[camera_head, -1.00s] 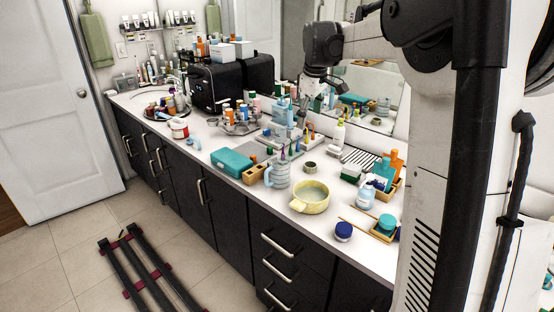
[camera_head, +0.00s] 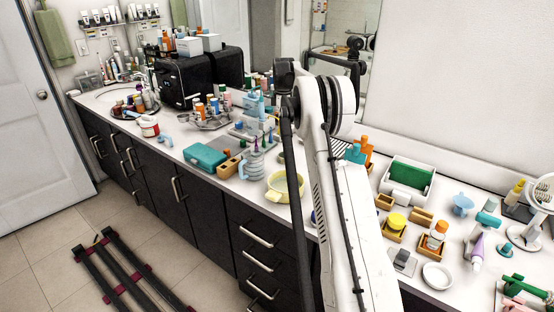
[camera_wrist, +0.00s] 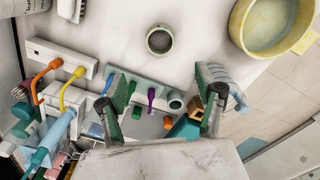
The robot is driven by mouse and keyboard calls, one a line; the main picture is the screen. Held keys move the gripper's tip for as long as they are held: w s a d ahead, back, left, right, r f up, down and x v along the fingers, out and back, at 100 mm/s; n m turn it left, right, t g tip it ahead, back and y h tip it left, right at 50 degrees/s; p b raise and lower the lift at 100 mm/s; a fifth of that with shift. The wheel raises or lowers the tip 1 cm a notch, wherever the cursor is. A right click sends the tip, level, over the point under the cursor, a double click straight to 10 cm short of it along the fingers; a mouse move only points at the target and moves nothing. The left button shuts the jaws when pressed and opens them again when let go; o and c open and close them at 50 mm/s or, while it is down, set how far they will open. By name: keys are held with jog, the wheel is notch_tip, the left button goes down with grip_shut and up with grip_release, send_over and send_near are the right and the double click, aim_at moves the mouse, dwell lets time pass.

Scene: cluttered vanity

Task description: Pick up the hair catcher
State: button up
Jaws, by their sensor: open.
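I cannot say for sure which object is the hair catcher. In the wrist view a small grey-green round cup (camera_wrist: 160,40) with a dark rim and hollow middle stands alone on the white counter. My gripper (camera_wrist: 160,75) is open and empty. The cup lies beyond the fingertips, between their lines and apart from both. In the head view my arm hides the gripper. A pale blue mushroom-shaped piece (camera_head: 462,203) stands on the counter at the right there.
A yellow bowl (camera_wrist: 268,22) is right of the cup, with a grey-blue ribbed mug (camera_wrist: 222,80) near the right finger. A grey rack (camera_wrist: 150,92) with small coloured pieces lies below the fingertips. Bare counter surrounds the cup.

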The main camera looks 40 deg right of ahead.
send_over(284, 155)
jog(key=s+a, duration=0.2)
jog(key=f, duration=0.8)
jog(key=shift+w+d+f, duration=0.15)
jog(key=shift+w+f, duration=0.1)
jog(key=shift+f, duration=0.1)
jog(key=shift+s+d+f+p, duration=0.15)
jog(key=shift+f+p, duration=0.2)
jog(key=shift+f, duration=1.05)
jog(key=shift+s+a+f+p, duration=0.1)
jog(key=shift+f+p, duration=0.2)
jog(key=shift+f, duration=1.05)
jog(key=c, duration=0.9)
